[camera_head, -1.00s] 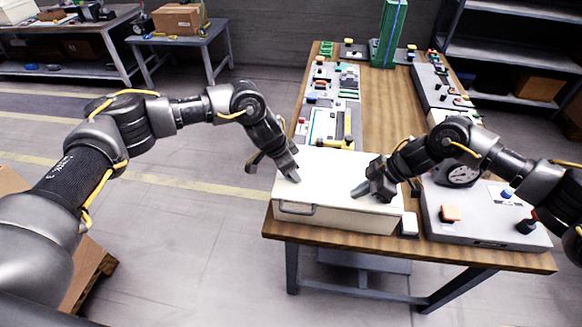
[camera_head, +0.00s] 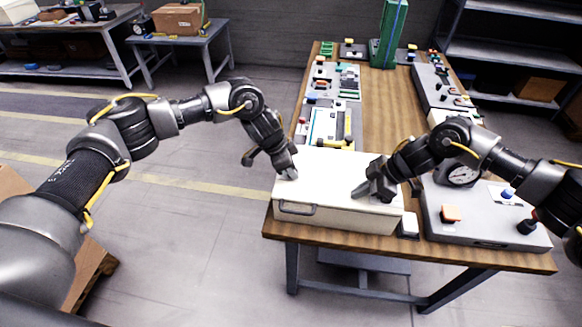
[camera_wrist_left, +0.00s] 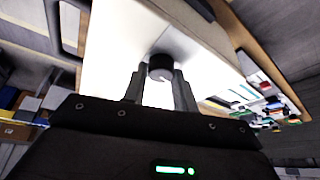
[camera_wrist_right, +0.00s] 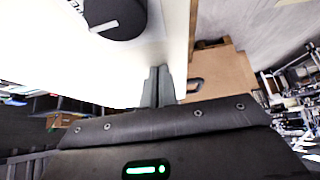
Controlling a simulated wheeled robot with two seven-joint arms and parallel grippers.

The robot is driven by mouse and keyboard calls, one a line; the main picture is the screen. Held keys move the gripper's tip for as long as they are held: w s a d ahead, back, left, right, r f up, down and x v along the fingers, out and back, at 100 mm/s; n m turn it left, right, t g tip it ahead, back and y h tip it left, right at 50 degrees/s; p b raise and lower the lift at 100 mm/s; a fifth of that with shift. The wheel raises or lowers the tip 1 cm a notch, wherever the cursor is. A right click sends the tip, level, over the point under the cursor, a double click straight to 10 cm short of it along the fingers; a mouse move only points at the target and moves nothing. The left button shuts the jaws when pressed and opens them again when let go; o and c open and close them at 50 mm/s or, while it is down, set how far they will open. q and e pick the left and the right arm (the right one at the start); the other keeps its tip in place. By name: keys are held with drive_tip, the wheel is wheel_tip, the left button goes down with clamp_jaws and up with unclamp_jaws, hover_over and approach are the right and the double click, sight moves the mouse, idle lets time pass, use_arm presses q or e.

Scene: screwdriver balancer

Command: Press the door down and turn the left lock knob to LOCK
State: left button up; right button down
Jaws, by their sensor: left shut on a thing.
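The white box (camera_head: 340,216) stands at the near end of the wooden table, its flat white door (camera_head: 330,175) on top appearing closed. My left gripper (camera_head: 289,174) is at the door's left edge. In the left wrist view its fingers (camera_wrist_left: 160,88) are closed around a small black knob (camera_wrist_left: 160,66), which they partly hide. My right gripper (camera_head: 358,193) is at the door's right part, its fingertips down at the white surface. In the right wrist view its fingers (camera_wrist_right: 158,85) are together and empty, beside another black knob (camera_wrist_right: 116,18) with a white line.
A grey handle (camera_head: 297,209) is on the box's front. A grey panel with a gauge (camera_head: 462,174) stands right of the box. Several panels and a green block (camera_head: 390,35) are farther back. The table's middle strip is clear.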

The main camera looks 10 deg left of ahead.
use_arm(q)
drive_tip(key=m+g, duration=0.1)
drive_tip(key=m, duration=0.2)
drive_tip(key=shift+m+h, duration=0.3)
use_arm(e)
drive_tip(key=shift+s+f, duration=0.15)
drive_tip(key=shift+f, duration=0.1)
use_arm(q)
drive_tip(key=m+g, duration=0.1)
drive_tip(key=m, duration=0.1)
drive_tip(key=m+g, duration=0.1)
drive_tip(key=m, duration=0.1)
drive_tip(key=shift+w+d+m, duration=0.1)
drive_tip(key=shift+w+m, duration=0.05)
drive_tip(key=shift+m, duration=0.15)
drive_tip(key=m+g, duration=0.1)
drive_tip(key=m, duration=0.3)
drive_tip(key=shift+f+g+y, duration=0.15)
drive_tip(key=shift+g+y, duration=0.25)
drive_tip(key=shift+w+m+g+y, duration=0.1)
drive_tip(key=shift+m+g+y, duration=0.25)
drive_tip(key=shift+m, duration=1.45)
drive_tip(key=o, duration=1)
use_arm(e)
drive_tip(key=shift+d, duration=0.1)
